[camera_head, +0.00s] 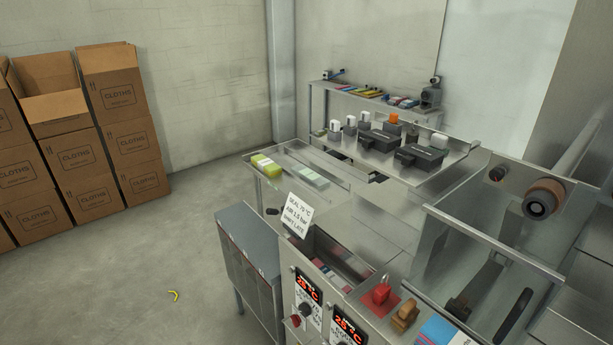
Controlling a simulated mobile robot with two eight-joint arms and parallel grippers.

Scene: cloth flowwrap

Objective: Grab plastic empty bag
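No plastic empty bag can be made out for certain. A yellow-green pack (266,166) and a pale green, flat pack (309,177) lie on a metal side table (338,198) in the middle of the view. Whether either is a bag, or is empty, I cannot tell. Neither of my grippers shows in the head view.
A machine with red temperature displays (308,287) and a paper label (296,215) fills the right front. A grey cabinet (246,240) stands beside it. Stacked cardboard boxes (90,188) line the left wall. A small yellow object (174,295) lies on otherwise open floor.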

